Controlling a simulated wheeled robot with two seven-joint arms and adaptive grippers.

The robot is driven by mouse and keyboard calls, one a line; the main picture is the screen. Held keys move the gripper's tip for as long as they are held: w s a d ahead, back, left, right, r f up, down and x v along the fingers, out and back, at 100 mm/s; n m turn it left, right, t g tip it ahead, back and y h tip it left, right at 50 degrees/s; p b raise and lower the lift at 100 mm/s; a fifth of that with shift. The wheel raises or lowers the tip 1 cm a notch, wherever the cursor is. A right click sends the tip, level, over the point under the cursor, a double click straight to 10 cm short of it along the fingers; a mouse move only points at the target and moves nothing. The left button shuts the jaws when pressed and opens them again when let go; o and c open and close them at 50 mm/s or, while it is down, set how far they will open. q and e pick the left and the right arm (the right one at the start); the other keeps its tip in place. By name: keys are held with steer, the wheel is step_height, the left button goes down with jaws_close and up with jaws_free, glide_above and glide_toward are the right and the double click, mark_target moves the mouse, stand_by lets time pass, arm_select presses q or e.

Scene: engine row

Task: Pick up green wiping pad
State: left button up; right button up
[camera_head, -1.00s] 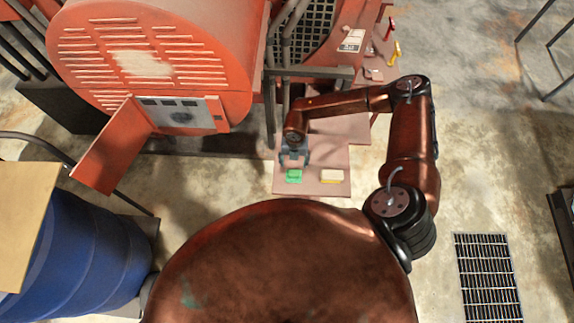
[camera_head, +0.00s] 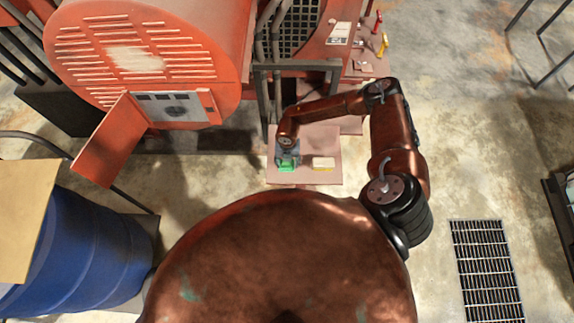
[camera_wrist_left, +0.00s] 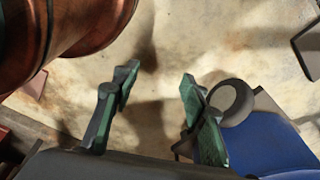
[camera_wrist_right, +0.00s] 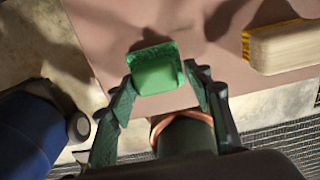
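The green wiping pad (camera_head: 287,168) lies on a brown-pink board (camera_head: 307,143) in the head view. In the right wrist view the pad (camera_wrist_right: 156,70) shows at the tips of my right gripper (camera_wrist_right: 160,84), with one finger on each side. The right fingers are spread apart, and I cannot tell whether they touch the pad. In the head view my right gripper (camera_head: 287,157) is right over the pad and partly hides it. My left gripper (camera_wrist_left: 158,85) is open and empty, with floor and a blue drum behind it.
A pale block with a yellow edge (camera_head: 323,163) lies right of the pad; its bristles show in the right wrist view (camera_wrist_right: 285,45). A red machine with an open door (camera_head: 105,145) stands at upper left. A floor grate (camera_head: 485,265) lies right.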

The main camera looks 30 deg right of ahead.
steer(key=shift+w+f, duration=0.2)
steer(key=shift+w, duration=0.2)
steer(key=c, duration=0.5)
arm_select(q)
steer(key=s+g, duration=0.1)
steer(key=s, duration=0.5)
arm_select(e)
steer(key=shift+s, duration=0.1)
steer(key=shift+c, duration=0.5)
steer(key=shift+s+r, duration=0.1)
steer(key=shift+r, duration=0.05)
steer(key=shift+c, duration=1.4)
steer(key=shift+r, duration=0.5)
arm_select(q)
steer(key=f+b, duration=0.1)
steer(key=w+f+b, duration=0.1)
steer(key=f+b, duration=0.1)
steer(key=w+f+b, duration=0.1)
steer(key=f, duration=0.1)
steer(key=shift+w+b, duration=0.2)
steer(key=shift+b, duration=0.1)
arm_select(e)
steer(key=s+a+r, duration=0.8)
steer(key=a+r, duration=0.3)
steer(key=r, duration=0.1)
steer(key=shift+a, duration=0.25)
